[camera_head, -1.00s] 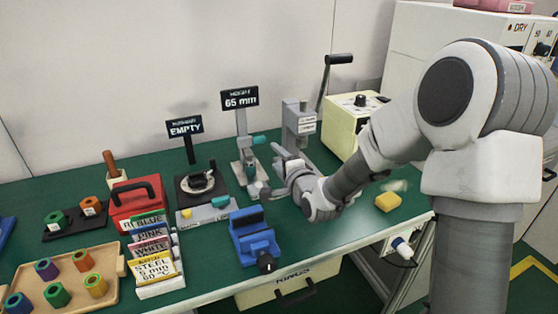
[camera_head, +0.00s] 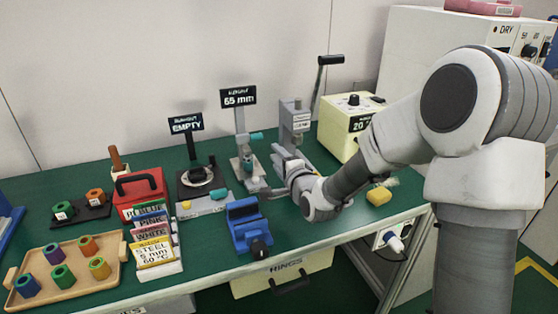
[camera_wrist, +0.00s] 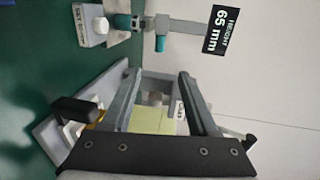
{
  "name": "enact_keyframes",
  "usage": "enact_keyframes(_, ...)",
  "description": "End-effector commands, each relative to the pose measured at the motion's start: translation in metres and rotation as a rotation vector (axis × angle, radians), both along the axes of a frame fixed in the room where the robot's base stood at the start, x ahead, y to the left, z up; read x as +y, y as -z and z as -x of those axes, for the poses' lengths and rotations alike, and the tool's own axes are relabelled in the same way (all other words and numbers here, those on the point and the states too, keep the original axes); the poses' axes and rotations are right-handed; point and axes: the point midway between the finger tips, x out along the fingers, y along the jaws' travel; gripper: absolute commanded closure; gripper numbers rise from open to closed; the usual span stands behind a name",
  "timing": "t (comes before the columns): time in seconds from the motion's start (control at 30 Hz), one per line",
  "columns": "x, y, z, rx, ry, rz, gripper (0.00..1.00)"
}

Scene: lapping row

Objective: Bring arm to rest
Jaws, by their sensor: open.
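My arm reaches in from the right over the green bench. My gripper (camera_head: 280,172) is above the bench, between the height gauge and the blue vise, with its fingers towards the left. In the wrist view my gripper (camera_wrist: 155,95) has its two fingers apart with nothing held between them. The height gauge (camera_head: 243,165), with its "65 mm" sign (camera_head: 238,96), stands behind my gripper; it also shows past the fingers in the wrist view (camera_wrist: 160,28).
A blue vise (camera_head: 250,228) is at the front edge. A grey lever press (camera_head: 295,120) and a cream box (camera_head: 347,125) stand behind my arm. A yellow block (camera_head: 379,196) lies right of my wrist. A wooden tray (camera_head: 112,281), card rack (camera_head: 160,273) and red box (camera_head: 139,193) fill the left.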

Motion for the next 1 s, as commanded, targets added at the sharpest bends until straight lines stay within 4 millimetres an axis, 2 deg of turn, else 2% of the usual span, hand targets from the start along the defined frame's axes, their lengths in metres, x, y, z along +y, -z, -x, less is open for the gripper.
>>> enact_keyframes(0.37,0.000,-0.001,0.000,0.000,0.000,0.007,0.41)
enact_keyframes(0.47,-0.003,-0.005,0.004,0.003,-0.003,0.060,0.41)
enact_keyframes(0.57,-0.011,-0.012,0.012,0.015,-0.010,0.186,0.41)
enact_keyframes(0.77,-0.044,-0.031,0.047,0.073,-0.034,0.545,0.41)
enact_keyframes(1.0,-0.090,-0.055,0.109,0.179,-0.093,0.907,0.41)
